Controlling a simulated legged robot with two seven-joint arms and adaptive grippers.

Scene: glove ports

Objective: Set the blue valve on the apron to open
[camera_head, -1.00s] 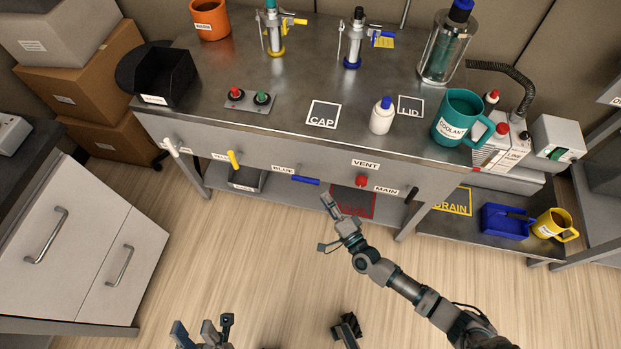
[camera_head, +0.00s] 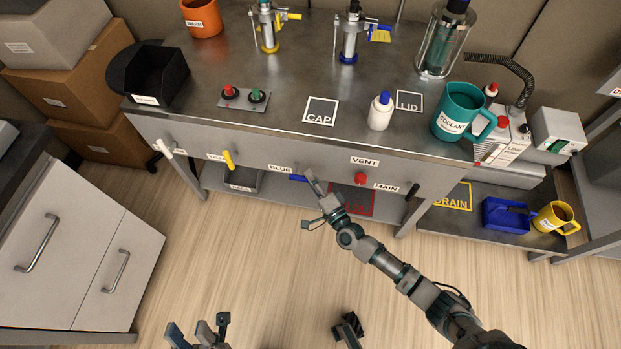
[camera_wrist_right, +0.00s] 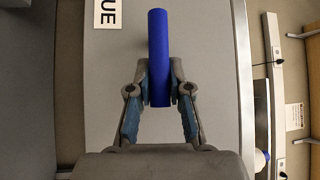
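The blue valve (camera_head: 298,178) is a bar handle on the front apron, right of the label BLUE (camera_head: 279,169). Its bar lies roughly level along the apron, its right end covered by my right gripper (camera_head: 309,178). In the right wrist view the blue bar (camera_wrist_right: 159,50) runs straight between the two fingers of my right gripper (camera_wrist_right: 160,90). The fingertips lie close against both sides of its end, with hardly any gap. My left gripper (camera_head: 192,330) is at the bottom edge, far from the valve, with its fingers apart and empty.
A white handle (camera_head: 164,148) and a yellow handle (camera_head: 228,159) are on the apron to the left. A red knob (camera_head: 361,179) and a black MAIN handle (camera_head: 412,191) are to the right. A white bottle (camera_head: 380,112) and teal jug (camera_head: 461,112) stand above. The floor in front is clear.

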